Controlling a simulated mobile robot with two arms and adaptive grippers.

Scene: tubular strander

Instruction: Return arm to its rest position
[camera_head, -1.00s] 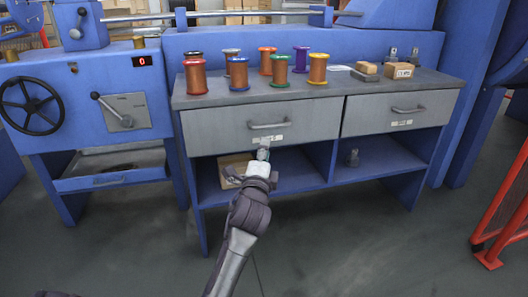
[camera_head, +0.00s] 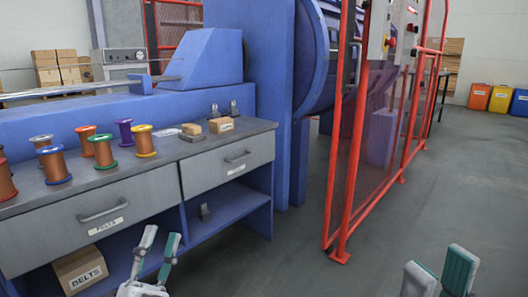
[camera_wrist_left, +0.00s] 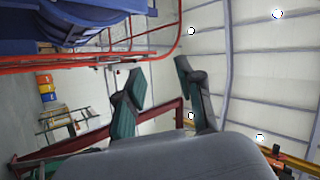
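My left gripper (camera_head: 158,246) is at the lower left of the head view, in front of the workbench. Its two teal-padded fingers stand apart with nothing between them. The left wrist view also shows these fingers (camera_wrist_left: 160,76) spread and empty, with a pale wall and ceiling beyond. My right gripper (camera_head: 442,272) is at the bottom right of the head view, over bare floor. Its two fingers are apart and I see nothing between them. Most of both arms is out of view.
The blue workbench (camera_head: 228,147) carries several wire spools and small boxes. A red safety fence (camera_head: 362,130) stands right of centre. The grey floor (camera_head: 420,225) on the right is clear.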

